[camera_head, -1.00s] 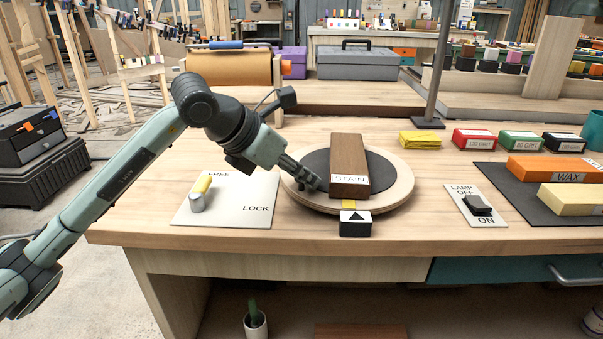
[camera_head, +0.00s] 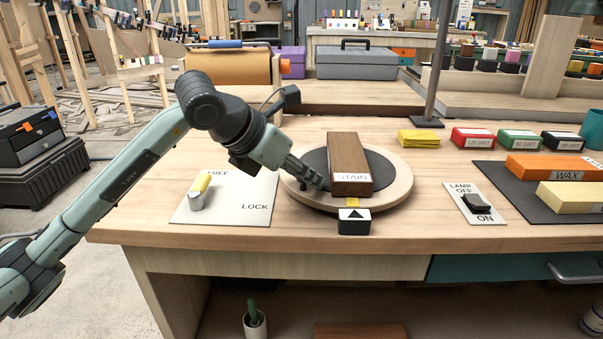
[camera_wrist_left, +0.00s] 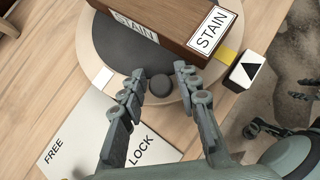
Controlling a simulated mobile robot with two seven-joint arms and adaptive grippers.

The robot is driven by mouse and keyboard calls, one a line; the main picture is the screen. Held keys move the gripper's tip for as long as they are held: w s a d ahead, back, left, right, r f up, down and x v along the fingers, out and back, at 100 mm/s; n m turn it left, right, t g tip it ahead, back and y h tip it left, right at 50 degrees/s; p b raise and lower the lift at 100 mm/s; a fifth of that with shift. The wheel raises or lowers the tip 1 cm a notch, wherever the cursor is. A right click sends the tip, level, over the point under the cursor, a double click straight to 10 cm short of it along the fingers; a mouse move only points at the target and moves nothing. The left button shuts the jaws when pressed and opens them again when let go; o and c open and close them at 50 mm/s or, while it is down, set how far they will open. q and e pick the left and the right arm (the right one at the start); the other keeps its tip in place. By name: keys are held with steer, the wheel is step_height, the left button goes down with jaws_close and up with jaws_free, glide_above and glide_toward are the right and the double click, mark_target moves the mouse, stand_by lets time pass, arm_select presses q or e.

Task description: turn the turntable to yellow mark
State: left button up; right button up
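The round turntable (camera_head: 398,190) has a pale wooden rim and a dark top, with a brown block marked STAIN (camera_head: 348,158) on it. The yellow mark (camera_head: 352,203) is on the near rim, close behind the black-arrow pointer block (camera_head: 355,222) and roughly in line with it. My left gripper (camera_head: 318,184) is at the turntable's left side. In the left wrist view its fingers stand apart around a dark round knob (camera_wrist_left: 160,85), with a small gap at the right finger. A white mark (camera_wrist_left: 104,77) shows on the rim there. Some dark finger-like parts at the wrist view's right edge may be my right gripper.
A FREE/LOCK plate (camera_head: 236,205) with a yellow-topped lever (camera_head: 200,190) near FREE lies left of the turntable. A lamp switch (camera_head: 477,203) stands to the right, and a dark mat (camera_head: 515,199) with wax blocks farther right.

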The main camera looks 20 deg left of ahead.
arm_select(q)
steer(key=shift+o, duration=0.5)
steer(key=v, duration=1.2)
steer(key=shift+a, duration=0.1)
